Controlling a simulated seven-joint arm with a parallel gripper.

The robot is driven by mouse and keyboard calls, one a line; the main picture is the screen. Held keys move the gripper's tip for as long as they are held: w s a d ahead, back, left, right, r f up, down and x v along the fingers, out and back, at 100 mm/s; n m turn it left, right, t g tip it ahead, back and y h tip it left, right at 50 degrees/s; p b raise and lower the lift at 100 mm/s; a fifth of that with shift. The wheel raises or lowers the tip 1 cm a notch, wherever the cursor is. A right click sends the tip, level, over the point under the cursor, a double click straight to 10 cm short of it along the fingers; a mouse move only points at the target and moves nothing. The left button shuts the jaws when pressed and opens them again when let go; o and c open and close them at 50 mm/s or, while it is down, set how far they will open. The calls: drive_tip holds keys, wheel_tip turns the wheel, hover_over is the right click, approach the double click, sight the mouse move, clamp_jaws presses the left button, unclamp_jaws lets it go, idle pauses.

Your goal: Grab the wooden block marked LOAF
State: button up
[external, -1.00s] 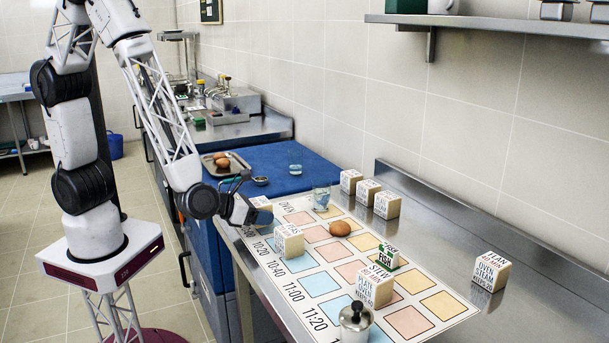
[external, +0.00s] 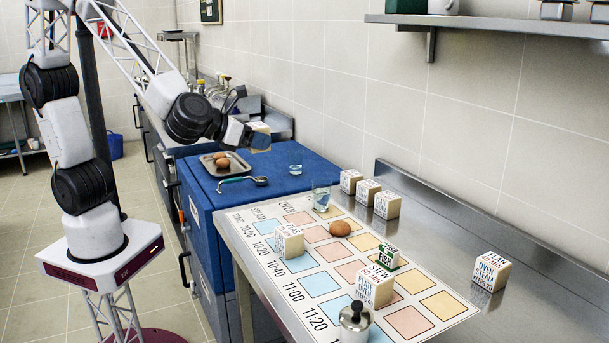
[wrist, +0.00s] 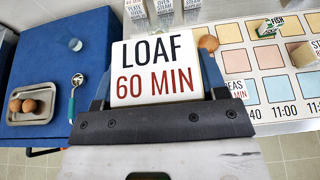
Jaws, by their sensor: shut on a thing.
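The wooden block marked LOAF 60 MIN (wrist: 157,70) fills the middle of the wrist view, its lettered face toward the camera. My gripper (wrist: 157,88) is shut on it, with a jaw on each side. In the external view my gripper (external: 243,133) holds the block (external: 260,135) in the air over the blue counter, left of the lettered chart. The block's underside is hidden.
The blue counter (external: 275,170) holds a tray of eggs (external: 224,165) and a spoon (external: 243,182).

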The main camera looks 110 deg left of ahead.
sight(256, 125)
drive_tip(key=shift+r, duration=2.55)
